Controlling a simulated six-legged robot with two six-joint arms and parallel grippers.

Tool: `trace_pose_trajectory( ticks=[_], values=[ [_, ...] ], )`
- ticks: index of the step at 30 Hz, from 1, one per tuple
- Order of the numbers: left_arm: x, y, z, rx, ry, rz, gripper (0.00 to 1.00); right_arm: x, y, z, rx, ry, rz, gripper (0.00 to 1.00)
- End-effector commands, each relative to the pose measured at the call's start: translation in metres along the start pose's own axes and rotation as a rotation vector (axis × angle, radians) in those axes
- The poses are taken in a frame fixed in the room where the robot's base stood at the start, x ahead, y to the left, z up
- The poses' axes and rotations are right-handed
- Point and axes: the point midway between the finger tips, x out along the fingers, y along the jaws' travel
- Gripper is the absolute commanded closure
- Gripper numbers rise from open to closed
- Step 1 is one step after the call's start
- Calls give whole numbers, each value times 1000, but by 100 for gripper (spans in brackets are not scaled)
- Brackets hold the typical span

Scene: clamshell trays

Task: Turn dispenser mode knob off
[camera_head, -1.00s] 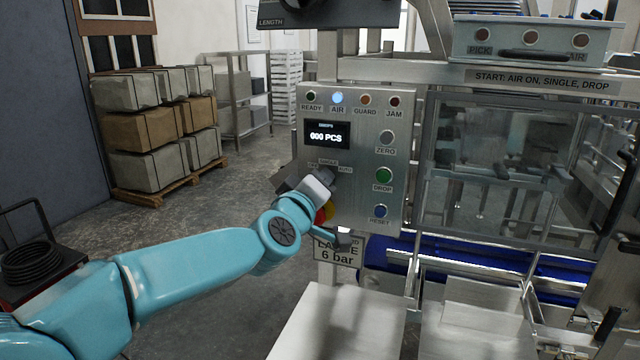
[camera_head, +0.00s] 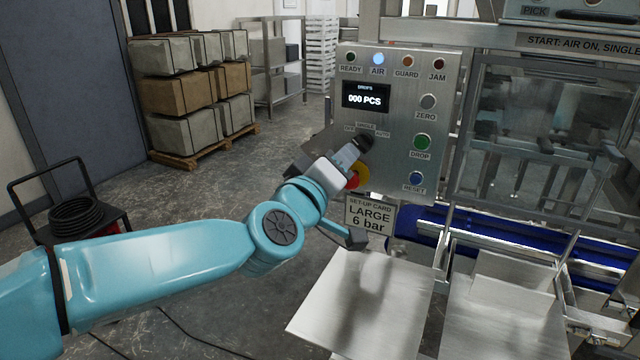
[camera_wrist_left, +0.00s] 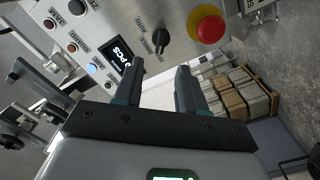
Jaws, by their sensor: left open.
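The mode knob (camera_wrist_left: 160,40) is black and sits on the metal control panel (camera_wrist_left: 185,50), with small labels beside it. In the wrist view it is beyond my left fingertips, apart from them. In the head view the knob (camera_head: 366,142) is partly behind my left gripper, under the OFF, SINGLE and AUTO labels. I cannot read for certain which label it points to. My left gripper (camera_wrist_left: 160,72) is open with nothing between its fingers; its dark fingers (camera_head: 345,150) show in front of the panel in the head view. My right gripper is not in view.
A red emergency button (camera_wrist_left: 209,29) on yellow is close beside the knob. The blue AIR lamp (camera_head: 378,59) is lit; the display (camera_head: 366,96) reads 000 PCS. The set-up card (camera_head: 370,215) and metal trays (camera_head: 365,300) are below. Stacked boxes (camera_head: 190,95) stand behind.

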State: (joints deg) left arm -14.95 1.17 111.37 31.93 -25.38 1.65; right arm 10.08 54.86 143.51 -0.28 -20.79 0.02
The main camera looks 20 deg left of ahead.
Motion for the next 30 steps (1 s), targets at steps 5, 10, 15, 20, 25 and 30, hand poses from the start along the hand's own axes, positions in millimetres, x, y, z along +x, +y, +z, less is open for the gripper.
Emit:
trace_pose_trajectory(
  ticks=[5, 10, 15, 20, 25, 30],
  values=[
    [-44, 2, -1, 0, 0, 3, 60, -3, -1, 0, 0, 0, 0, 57],
    [-68, 1, -1, 0, -1, 1, 60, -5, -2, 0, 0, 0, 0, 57],
    [-77, 0, 0, 0, -1, 0, 60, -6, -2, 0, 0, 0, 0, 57],
    [-77, 0, 0, 0, -1, 0, 60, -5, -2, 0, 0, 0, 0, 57],
    [-77, 0, 0, 0, -1, 0, 60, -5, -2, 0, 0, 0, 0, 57],
    [-77, 0, 0, 0, -1, 0, 60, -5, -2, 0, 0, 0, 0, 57]
  ],
)
